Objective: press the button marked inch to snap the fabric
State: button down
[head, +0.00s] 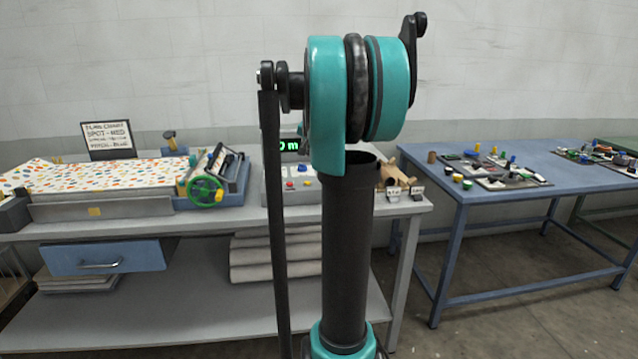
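A grey control box (301,190) stands on the grey bench behind my arm, with a green lit display (289,145) above it. My arm hides part of the box. Spotted white fabric (105,178) lies flat on the bench at left, reaching a blue roller press (232,180) with a green handwheel (205,191). My gripper is not in view.
A sign (108,138) stands behind the fabric. Wooden pieces (393,176) lie right of the control box. A blue table (500,200) with small parts stands at right, beyond a floor gap. Below the grey bench are a blue drawer (110,258) and cloth rolls (270,255).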

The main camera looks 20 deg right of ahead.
jog(key=shift+d, duration=0.2)
jog(key=shift+f, duration=4.4)
jog(key=shift+f, duration=0.2)
jog(key=shift+f, duration=0.2)
jog(key=shift+f, duration=0.35)
jog(key=shift+r, duration=0.8)
